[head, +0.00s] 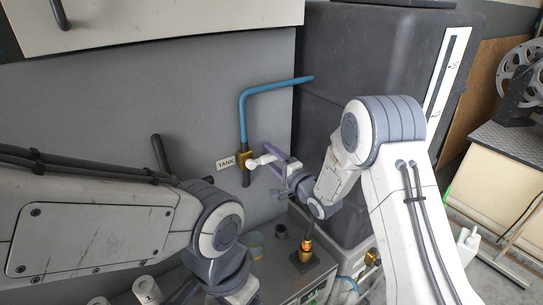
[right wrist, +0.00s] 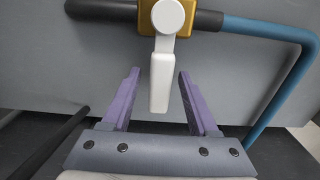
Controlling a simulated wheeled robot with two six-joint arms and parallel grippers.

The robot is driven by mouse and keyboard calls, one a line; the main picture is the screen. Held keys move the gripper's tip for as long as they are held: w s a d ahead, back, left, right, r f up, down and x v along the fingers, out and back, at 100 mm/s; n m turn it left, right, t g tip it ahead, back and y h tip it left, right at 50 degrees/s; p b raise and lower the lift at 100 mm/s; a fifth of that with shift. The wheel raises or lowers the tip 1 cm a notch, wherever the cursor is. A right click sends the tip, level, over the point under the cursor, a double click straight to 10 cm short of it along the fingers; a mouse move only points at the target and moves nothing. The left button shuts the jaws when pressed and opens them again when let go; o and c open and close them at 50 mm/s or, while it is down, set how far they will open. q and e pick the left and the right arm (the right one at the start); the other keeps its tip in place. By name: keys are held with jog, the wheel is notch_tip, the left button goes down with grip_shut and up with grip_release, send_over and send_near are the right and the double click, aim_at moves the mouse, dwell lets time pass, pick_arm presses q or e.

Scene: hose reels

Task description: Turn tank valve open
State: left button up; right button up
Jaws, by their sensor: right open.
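The tank valve has a brass body (head: 245,158) on a vertical pipe, beside a "TANK" label (head: 227,162) in the head view. Its white lever (head: 262,160) points right, crosswise to the pipe. In the right wrist view the brass body (right wrist: 181,19) is at the top and the white lever (right wrist: 160,82) hangs down between the fingers. My right gripper (right wrist: 158,75) is open, its purple fingers on either side of the lever with a visible gap on each side. It also shows in the head view (head: 268,157). My left arm reaches in from the left; its gripper is out of frame.
A blue pipe (head: 242,115) rises from the valve and bends right to a large dark grey tank (head: 365,60). Below are a small cup (head: 255,243) and a brass fitting (head: 305,251). A black handle (head: 160,153) stands left of the label. A reel (head: 521,72) stands far right.

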grip_shut()
dwell(1.4)
